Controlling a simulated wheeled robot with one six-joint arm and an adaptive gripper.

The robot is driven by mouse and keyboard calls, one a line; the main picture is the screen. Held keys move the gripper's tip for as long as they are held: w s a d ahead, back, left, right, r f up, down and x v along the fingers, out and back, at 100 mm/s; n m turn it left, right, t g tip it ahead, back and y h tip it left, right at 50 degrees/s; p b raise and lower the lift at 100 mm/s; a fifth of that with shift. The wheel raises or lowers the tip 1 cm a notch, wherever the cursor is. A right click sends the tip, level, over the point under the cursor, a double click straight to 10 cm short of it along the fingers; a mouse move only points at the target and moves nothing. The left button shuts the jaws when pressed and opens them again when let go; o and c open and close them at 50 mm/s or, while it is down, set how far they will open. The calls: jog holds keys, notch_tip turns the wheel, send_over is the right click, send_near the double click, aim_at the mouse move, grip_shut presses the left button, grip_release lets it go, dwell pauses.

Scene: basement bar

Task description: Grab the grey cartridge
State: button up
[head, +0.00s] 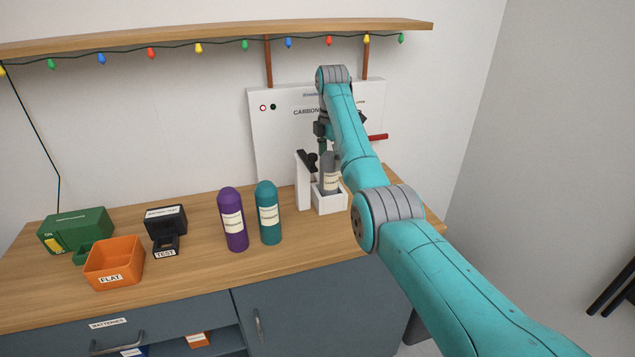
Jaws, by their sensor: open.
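A grey cartridge (331,172) with a cream label stands upright in a white open-topped holder (330,205) at the back right of the wooden counter. My gripper (323,148) is at the end of the teal arm, just above the cartridge's top and in front of the white panel. It is open. The fingertips are small and partly hidden by the arm, so I cannot tell whether they touch the cartridge or surround its top.
A purple cartridge (233,220) and a teal cartridge (268,213) stand left of the holder. An orange bin (114,263), a black tester (166,222) and a green box (75,230) are farther left. A white panel (275,140) stands behind; a shelf (200,37) with coloured lights hangs above.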

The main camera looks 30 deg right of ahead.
jog(key=shift+d+f, duration=0.1)
jog(key=shift+f, duration=0.35)
grip_shut()
